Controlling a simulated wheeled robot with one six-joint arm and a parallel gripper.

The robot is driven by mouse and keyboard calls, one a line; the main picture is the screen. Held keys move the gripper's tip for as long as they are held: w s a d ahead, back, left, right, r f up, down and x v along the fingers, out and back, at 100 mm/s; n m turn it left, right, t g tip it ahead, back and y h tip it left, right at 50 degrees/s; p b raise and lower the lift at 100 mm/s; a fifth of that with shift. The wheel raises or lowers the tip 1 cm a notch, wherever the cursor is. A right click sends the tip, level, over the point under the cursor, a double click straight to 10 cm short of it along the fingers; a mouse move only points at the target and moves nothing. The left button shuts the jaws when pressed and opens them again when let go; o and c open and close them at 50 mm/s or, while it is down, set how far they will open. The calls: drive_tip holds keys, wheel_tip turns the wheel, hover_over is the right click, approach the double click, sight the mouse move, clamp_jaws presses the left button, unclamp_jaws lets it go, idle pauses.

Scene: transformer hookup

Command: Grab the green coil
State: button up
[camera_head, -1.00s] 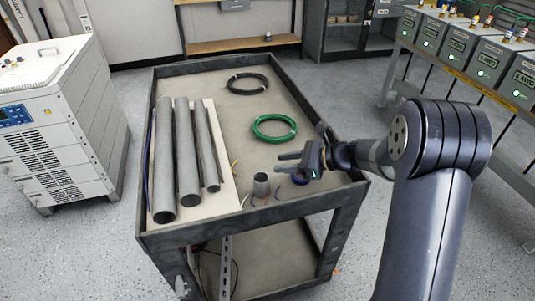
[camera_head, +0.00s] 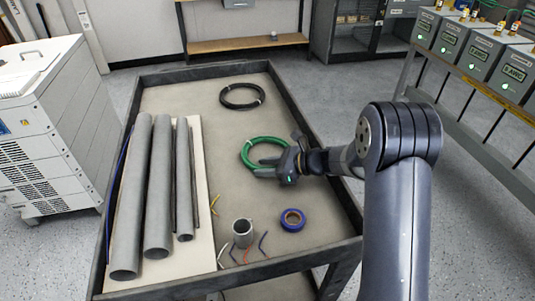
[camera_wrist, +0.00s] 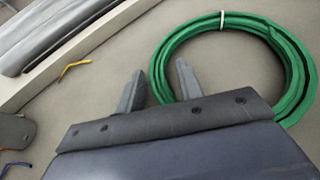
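The green coil (camera_head: 248,149) lies flat on the cart top, right of the middle. It also shows large in the wrist view (camera_wrist: 290,42), with a white tie at its far side. My gripper (camera_head: 259,167) is at the near side of the coil, low over the cart. In the wrist view my gripper (camera_wrist: 160,68) has its two fingers apart, one on each side of the coil's left band. Nothing is clamped. I cannot tell how far down the fingers reach beside the band.
A black coil (camera_head: 242,105) lies farther back. Grey pipes (camera_head: 160,190) lie on a board at left. A grey cup (camera_head: 243,235), blue tape (camera_head: 293,220) and short wires stand or lie at the near edge. The cart has a raised rim (camera_head: 335,195).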

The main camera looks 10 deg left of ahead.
clamp_jaws()
drive_tip(key=shift+r, duration=0.1)
idle(0.5)
